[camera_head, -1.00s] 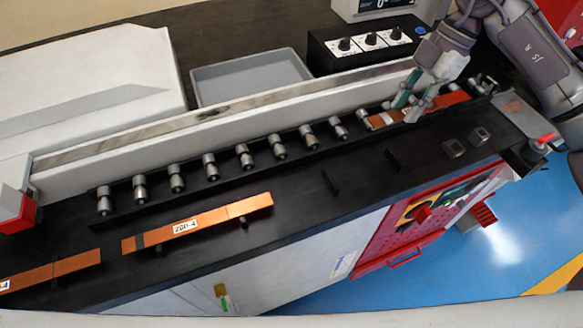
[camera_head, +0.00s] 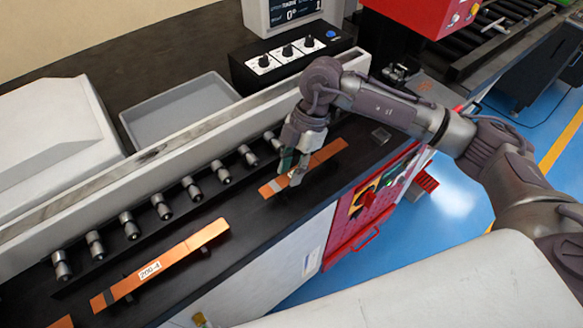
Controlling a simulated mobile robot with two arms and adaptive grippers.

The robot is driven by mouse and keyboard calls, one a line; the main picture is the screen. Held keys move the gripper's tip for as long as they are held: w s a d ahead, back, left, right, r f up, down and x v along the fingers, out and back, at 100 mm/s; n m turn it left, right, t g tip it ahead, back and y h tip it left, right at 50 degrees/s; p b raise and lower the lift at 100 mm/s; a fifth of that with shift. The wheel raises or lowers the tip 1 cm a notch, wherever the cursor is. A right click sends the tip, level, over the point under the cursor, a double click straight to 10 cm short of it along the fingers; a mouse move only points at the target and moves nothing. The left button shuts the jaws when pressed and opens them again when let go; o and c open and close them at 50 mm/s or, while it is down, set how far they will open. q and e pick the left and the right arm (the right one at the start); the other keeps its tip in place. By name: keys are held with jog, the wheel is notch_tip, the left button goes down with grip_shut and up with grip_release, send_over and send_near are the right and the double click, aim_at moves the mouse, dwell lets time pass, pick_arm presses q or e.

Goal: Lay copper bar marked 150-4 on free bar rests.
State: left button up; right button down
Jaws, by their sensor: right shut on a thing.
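My right gripper (camera_head: 293,166) is shut on a copper bar (camera_head: 325,155) near its middle. The fingers hide most of its marking, so I cannot read it. The bar is over the black table top (camera_head: 235,265), in front of the roller row, about where two free bar rests stood. The rests are mostly hidden under it, and I cannot tell whether the bar touches them. A second copper bar marked 200-4 (camera_head: 190,245) lies on rests to the left. The end of a third bar (camera_head: 61,322) shows at the lower left edge. My left gripper is not in view.
A row of metal rollers (camera_head: 162,206) runs along a pale rail (camera_head: 110,191) behind the bars. A grey tray (camera_head: 178,112) and a black knob box (camera_head: 290,58) stand behind the rail. A red panel (camera_head: 350,222) is on the table's front.

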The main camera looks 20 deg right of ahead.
jog(key=shift+f, duration=0.8)
jog(key=c, duration=0.8)
grip_release()
jog(key=shift+c, duration=0.2)
jog(key=b+v, duration=0.2)
jog(key=v, duration=1)
jog(key=shift+b, duration=0.3)
